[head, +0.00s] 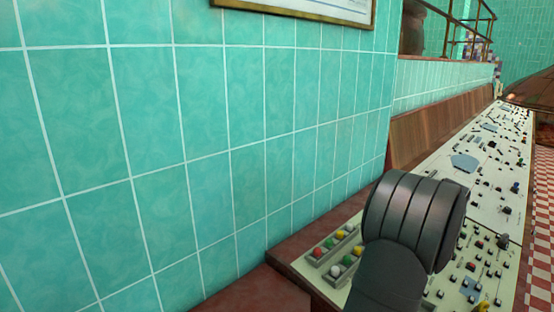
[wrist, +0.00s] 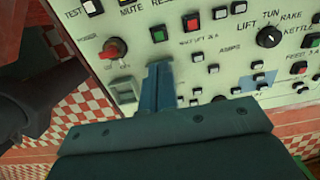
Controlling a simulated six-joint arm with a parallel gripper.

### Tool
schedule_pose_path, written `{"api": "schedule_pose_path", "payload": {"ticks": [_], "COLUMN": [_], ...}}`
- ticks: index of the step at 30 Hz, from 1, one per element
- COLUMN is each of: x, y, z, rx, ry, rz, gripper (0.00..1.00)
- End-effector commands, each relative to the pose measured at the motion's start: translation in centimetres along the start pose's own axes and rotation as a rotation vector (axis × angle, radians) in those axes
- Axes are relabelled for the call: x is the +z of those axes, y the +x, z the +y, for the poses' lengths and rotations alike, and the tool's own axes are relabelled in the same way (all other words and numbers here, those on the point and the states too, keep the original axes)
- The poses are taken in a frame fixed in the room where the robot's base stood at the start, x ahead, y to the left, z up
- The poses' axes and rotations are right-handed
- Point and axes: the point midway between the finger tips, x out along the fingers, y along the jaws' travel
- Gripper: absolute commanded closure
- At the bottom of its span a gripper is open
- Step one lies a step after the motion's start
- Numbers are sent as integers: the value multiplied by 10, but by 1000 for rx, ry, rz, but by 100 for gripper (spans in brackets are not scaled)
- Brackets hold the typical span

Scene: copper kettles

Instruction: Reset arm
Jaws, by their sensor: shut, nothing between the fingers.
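My gripper (wrist: 158,82) is shut with nothing in its blue fingers. In the wrist view the fingers point at the pale control panel (wrist: 140,12), just below a green button (wrist: 157,34) and right of a red-handled switch (wrist: 112,49). I cannot tell whether the fingertips touch the panel. In the head view my dark arm link rises in front of the near end of the long panel (head: 465,205), and the gripper is not seen.
A red button (wrist: 190,22), a black knob (wrist: 268,37) and several small buttons lie around the fingers. A green tiled wall (head: 150,130) stands left of the panel in the head view. A checkered floor (head: 541,190) lies to its right.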

Motion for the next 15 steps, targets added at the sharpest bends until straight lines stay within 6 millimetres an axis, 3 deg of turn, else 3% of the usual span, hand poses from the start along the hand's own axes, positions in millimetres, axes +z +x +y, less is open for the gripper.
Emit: {"api": "schedule_pose_path", "payload": {"ticks": [6,15], "x": [0,0], "y": [46,-22], "z": [1,-1], "rx": [3,-3], "ry": [0,1], "rz": [0,-1], "gripper": [100,100]}}
